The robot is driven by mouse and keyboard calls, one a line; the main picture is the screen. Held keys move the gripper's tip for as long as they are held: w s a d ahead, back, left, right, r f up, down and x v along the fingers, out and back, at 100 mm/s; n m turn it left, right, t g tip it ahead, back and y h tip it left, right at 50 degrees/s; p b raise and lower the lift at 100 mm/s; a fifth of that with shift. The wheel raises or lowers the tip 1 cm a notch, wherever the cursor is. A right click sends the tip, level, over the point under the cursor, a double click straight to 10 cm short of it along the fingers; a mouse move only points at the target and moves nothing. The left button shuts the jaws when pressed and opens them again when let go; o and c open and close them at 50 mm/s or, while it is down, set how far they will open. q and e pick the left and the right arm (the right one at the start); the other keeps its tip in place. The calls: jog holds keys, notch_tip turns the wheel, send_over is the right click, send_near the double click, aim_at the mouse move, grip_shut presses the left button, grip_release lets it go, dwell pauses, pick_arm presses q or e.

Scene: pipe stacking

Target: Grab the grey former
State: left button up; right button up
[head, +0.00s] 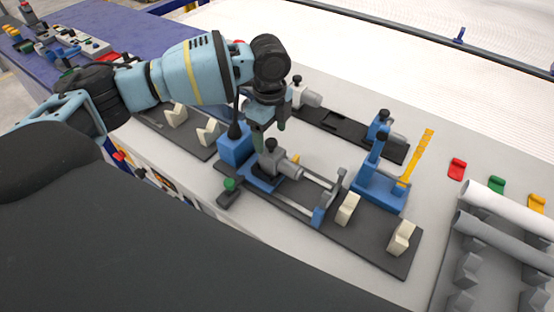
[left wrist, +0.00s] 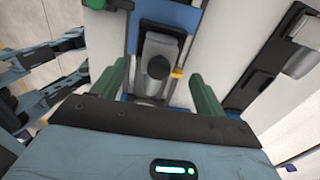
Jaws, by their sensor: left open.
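A grey former (head: 278,163) with a black knob on top sits on a blue mount at the left part of the front dark fixture plate. I take this as the task's former, though another grey piece with a black knob (head: 305,94) stands on the plate behind. My left gripper (head: 259,140) points down, just above and behind the near former. In the left wrist view the gripper's green fingers (left wrist: 160,70) are apart, and the grey former (left wrist: 168,47) with its knob shows between them, beyond the fingertips. I cannot see contact. My right gripper is not in view.
Blue upright brackets (head: 377,178) and a yellow strip (head: 415,157) stand right of the former. Cream blocks (head: 347,208) sit on the front plate (head: 300,213). Grey and white pipes (head: 510,210) lie in a rack at right. Red, green and yellow clips lie behind it.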

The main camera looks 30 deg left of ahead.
aim_at(274, 151)
pick_arm(q)
notch_tip(274, 151, down, 2)
jog(key=shift+f, duration=0.2)
jog(key=shift+s+d+f, duration=0.1)
jog(key=shift+d+f, duration=0.1)
jog(key=shift+f, duration=1.15)
jog(key=shift+d+f, duration=0.2)
jog(key=shift+f, duration=1.15)
jog(key=c, duration=1.3)
jog(key=shift+r, duration=0.1)
jog(key=shift+c, duration=0.6)
jog(key=shift+r, duration=0.1)
